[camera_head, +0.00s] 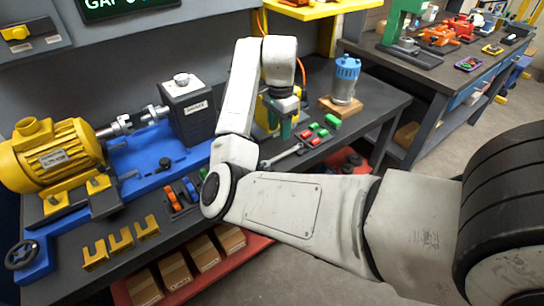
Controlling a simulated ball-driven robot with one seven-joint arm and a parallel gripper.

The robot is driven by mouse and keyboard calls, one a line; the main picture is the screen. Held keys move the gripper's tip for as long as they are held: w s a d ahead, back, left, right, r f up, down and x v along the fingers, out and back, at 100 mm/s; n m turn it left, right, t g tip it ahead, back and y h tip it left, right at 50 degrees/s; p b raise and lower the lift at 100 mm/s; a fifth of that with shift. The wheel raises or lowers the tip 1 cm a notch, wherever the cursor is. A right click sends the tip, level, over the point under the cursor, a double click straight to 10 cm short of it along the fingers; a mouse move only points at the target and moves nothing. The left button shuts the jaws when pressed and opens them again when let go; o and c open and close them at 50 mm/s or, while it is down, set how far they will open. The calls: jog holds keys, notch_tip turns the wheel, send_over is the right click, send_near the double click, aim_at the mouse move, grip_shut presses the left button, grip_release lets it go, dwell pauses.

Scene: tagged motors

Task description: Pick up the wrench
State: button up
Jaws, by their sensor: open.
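A silver wrench (284,155) lies on the dark workbench top, partly hidden at its left end by my arm. Its right end is close to the red and green blocks. My gripper (284,132) hangs pointing down above the bench, just behind and above the wrench in the picture. It appears apart from the wrench. Its jaws are open, with nothing visible between them, though the fingertips are small and hard to make out against the yellow object behind.
A yellow motor (50,155) is on a blue base at left, beside a grey box (188,108). Red and green blocks (322,133) lie right of the wrench. A blue-topped motor (345,78) stands on a wooden block. Cardboard boxes (175,270) sit on a red shelf below.

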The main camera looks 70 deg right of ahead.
aim_at(282, 155)
notch_tip(282, 155, down, 4)
jog(key=shift+s+d+f+p, duration=0.1)
jog(key=shift+s+f+p, duration=0.1)
jog(key=shift+f, duration=0.65)
jog(key=shift+s+f+p, duration=0.1)
jog(key=shift+s+f, duration=0.05)
jog(key=shift+f, duration=0.75)
jog(key=shift+s+d+f+p, duration=0.1)
jog(key=shift+s+f, duration=0.1)
jog(key=shift+f, duration=0.65)
jog(key=shift+c, duration=0.2)
grip_shut()
